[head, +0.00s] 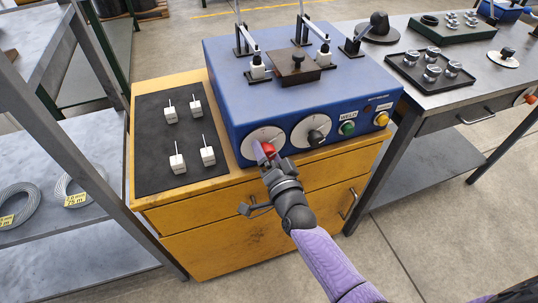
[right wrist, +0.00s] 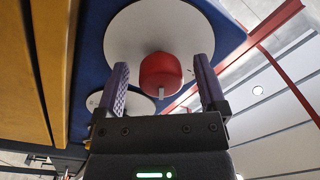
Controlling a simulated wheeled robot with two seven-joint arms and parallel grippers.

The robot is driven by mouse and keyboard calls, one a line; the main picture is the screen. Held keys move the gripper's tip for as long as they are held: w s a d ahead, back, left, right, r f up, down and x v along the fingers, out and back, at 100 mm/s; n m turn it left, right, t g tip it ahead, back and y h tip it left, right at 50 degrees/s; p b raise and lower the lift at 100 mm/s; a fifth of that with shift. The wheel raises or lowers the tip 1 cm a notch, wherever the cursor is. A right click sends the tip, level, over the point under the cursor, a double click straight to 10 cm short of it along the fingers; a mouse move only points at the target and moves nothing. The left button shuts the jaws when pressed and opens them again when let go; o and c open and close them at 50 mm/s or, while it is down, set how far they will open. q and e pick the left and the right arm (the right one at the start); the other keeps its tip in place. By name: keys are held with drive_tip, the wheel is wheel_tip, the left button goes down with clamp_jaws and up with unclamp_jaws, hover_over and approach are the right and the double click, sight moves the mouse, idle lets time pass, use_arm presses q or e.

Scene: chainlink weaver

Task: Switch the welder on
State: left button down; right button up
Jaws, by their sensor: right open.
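The welder (head: 300,90) is a blue box on a yellow wooden cabinet. Its front carries a red knob (head: 269,148) on a white round dial (head: 250,139), at the left end. My right gripper (head: 264,155) is at this knob, with its jaws open. In the right wrist view, the red knob (right wrist: 160,72) shows between the two purple fingers (right wrist: 164,85), with a gap on each side. A small white pointer stands out from the knob's edge. The gripper partly covers the knob and dial in the head view. My left gripper is not in view.
Right of the red knob are a black knob (head: 317,136), a green button (head: 347,128) and a yellow button (head: 381,119). A black mat (head: 150,120) with several white pieces lies on the left. A grey shelf (head: 70,145) and a metal table (head: 440,103) flank the cabinet.

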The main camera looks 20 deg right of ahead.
drive_tip(key=shift+s, duration=0.35)
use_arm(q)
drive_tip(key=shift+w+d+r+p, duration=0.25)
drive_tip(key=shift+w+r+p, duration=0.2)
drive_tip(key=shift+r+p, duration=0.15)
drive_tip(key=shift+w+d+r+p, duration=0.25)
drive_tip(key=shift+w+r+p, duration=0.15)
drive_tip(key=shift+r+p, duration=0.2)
use_arm(e)
drive_tip(key=s, duration=0.9)
drive_tip(key=shift+d+f, duration=0.15)
drive_tip(key=shift+d, duration=0.1)
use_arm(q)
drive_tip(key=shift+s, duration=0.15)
use_arm(e)
drive_tip(key=shift+s, duration=0.1)
